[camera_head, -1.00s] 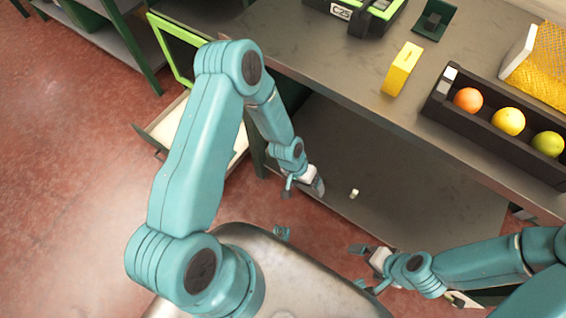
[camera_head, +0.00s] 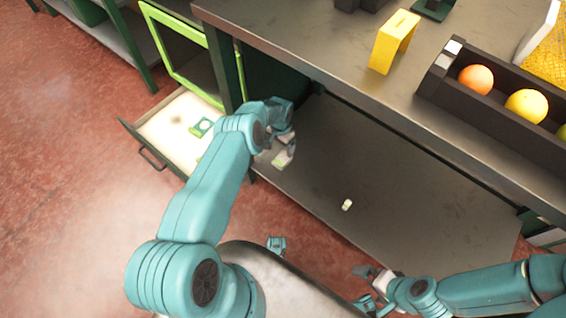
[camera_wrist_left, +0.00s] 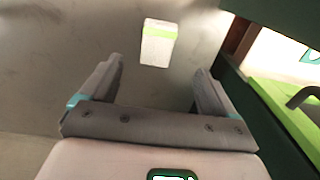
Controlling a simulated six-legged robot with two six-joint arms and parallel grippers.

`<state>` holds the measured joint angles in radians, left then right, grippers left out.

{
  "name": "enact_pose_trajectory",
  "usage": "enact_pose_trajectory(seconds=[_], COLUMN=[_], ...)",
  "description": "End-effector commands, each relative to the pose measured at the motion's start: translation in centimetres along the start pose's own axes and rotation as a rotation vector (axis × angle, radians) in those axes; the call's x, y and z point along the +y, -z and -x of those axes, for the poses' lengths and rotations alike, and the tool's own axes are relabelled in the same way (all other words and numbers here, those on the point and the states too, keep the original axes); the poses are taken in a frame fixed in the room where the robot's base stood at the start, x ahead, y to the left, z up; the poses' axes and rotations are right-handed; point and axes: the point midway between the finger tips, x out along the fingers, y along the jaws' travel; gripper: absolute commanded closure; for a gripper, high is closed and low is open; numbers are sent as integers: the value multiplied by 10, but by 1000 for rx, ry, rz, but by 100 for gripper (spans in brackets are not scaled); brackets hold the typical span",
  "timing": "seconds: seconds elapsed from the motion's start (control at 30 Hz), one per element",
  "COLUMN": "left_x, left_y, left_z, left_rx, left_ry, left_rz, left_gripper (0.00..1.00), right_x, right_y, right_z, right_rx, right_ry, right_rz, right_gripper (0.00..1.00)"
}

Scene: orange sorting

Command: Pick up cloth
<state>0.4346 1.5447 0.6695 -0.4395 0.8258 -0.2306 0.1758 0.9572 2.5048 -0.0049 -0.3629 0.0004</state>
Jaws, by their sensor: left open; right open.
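My left gripper (camera_head: 284,152) is over the left end of the lower shelf, left of the item. In the left wrist view its jaws (camera_wrist_left: 157,85) are apart with nothing between them. My right gripper (camera_head: 366,288) is open and empty near the shelf's front edge.
An open white drawer (camera_head: 165,131) with green-and-white items (camera_head: 202,128) is at the left, below a green-framed door (camera_head: 178,92). On the counter (camera_head: 330,50) are a yellow block (camera_head: 393,42) and a black fruit tray (camera_head: 437,91). The lower shelf is mostly clear.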

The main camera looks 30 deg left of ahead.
Motion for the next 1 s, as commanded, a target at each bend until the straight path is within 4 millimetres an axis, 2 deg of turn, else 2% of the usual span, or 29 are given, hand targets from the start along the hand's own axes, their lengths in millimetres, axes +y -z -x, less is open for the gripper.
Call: enact_pose_trajectory(seconds=[0.03, 0.13, 0.37, 0.6, 0.73, 0.97, 1.0], left_x=[0, 1, 2, 6, 5, 6, 6], left_y=[0, 1, 2, 2, 3, 3, 2], left_z=[-21, -40, -55, -97, -104, -103, -103], left_rx=[-1, 1, 2, 2, 3, 1, 1], left_ry=[0, -1, -1, -1, -1, -2, -2], left_rz=[2, 2, 3, 3, 3, 2, 2], left_gripper=[11, 11, 11, 11, 11, 11, 17], right_x=[5, 9, 12, 25, 28, 28, 28], right_y=[0, 0, 1, 7, 9, 10, 10], right_z=[-14, -24, -33, -58, -63, -61, -61], right_rx=[0, 0, 0, 14, 21, 23, 23], right_ry=[0, 0, 0, -2, -2, -3, -3], right_rz=[0, 0, -1, -15, -22, -23, -23], right_gripper=[0, 0, 0, 0, 0, 0, 0])
